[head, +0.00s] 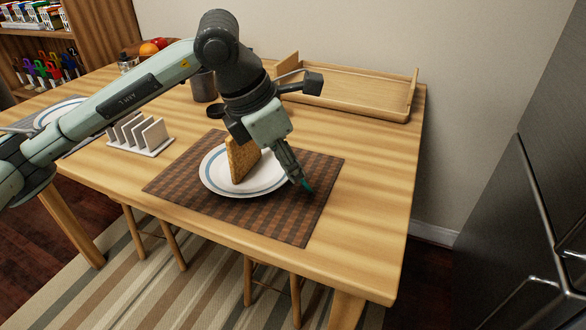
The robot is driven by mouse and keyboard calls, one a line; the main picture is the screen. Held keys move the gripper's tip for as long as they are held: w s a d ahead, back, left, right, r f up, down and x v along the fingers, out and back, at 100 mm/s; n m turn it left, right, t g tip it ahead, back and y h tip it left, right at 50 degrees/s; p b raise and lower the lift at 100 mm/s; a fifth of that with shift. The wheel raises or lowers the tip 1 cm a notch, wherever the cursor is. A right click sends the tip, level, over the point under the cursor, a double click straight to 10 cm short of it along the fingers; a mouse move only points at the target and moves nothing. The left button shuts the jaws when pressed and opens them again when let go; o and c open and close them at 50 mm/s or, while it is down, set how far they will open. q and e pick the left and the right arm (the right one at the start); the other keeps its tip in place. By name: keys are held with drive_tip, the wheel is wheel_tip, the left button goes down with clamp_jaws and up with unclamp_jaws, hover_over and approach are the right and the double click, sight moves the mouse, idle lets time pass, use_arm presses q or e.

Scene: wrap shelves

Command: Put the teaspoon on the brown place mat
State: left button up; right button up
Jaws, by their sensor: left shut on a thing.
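The brown checked place mat (262,212) lies near the front edge of the wooden table, with a white blue-ringed plate (215,178) on it. My left gripper (301,183) points down over the mat at the plate's right rim and is shut. A small teal piece, which looks like part of the teaspoon (308,187), shows at its fingertips; the rest is hidden. I cannot tell whether it touches the mat. My right gripper is not in view.
A slice of toast (241,160) stands upright on the plate, close to my left gripper. A white toast rack (152,150) stands to the left. A wooden tray (350,90) and a grey mug (203,86) are behind. The table's right side (375,190) is clear.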

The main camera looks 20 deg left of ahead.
use_arm(q)
drive_tip(key=shift+f, duration=0.1)
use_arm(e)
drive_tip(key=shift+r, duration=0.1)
use_arm(q)
drive_tip(key=o, duration=1.1)
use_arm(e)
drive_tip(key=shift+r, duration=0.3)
use_arm(q)
drive_tip(key=shift+v, duration=0.95)
drive_tip(key=v, duration=1)
drive_tip(key=shift+r+p, duration=0.3)
drive_tip(key=shift+p, duration=0.1)
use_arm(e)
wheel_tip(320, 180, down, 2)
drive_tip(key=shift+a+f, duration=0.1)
